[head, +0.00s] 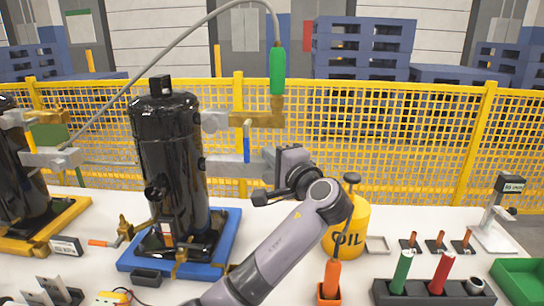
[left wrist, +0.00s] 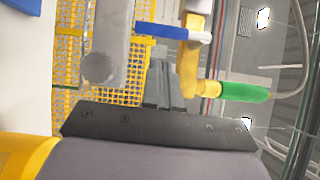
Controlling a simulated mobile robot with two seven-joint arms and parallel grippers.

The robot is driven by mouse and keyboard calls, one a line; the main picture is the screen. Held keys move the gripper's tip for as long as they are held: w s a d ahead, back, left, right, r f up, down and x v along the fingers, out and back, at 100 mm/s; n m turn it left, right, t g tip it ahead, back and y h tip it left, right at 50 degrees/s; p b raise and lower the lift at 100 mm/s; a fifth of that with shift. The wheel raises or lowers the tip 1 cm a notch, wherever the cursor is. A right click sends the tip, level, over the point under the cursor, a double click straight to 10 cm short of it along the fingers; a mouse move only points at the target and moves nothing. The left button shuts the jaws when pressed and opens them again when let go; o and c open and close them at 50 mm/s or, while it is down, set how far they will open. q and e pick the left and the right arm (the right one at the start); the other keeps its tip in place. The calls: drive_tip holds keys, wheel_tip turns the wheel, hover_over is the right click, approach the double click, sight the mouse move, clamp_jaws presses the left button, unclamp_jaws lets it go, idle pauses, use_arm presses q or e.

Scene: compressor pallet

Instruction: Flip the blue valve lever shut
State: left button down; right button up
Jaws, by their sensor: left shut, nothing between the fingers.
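The blue valve lever (head: 247,143) hangs straight down from the brass valve (head: 262,118) at the upper right of the black compressor (head: 168,150). In the left wrist view, which is turned on its side, the lever (left wrist: 165,31) lies across the top with its pale metal end at the brass body (left wrist: 190,62). My left gripper (head: 270,160) is shut and empty, just right of the lever's lower end in the head view. Its fingertips (left wrist: 163,64) appear apart from the lever in the left wrist view. My right gripper is not in view.
A green hose fitting (head: 277,71) stands on the valve, with a grey hose arching left. A grey pipe stub (left wrist: 100,66) is close to my left fingers. A yellow oil can (head: 346,232) stands right of my arm. Yellow mesh fencing (head: 400,140) closes the back.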

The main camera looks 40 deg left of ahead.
use_arm(q)
drive_tip(key=b+v, duration=0.1)
drive_tip(key=v, duration=0.9)
drive_tip(key=shift+w+d, duration=0.15)
drive_tip(key=shift+d, duration=0.25)
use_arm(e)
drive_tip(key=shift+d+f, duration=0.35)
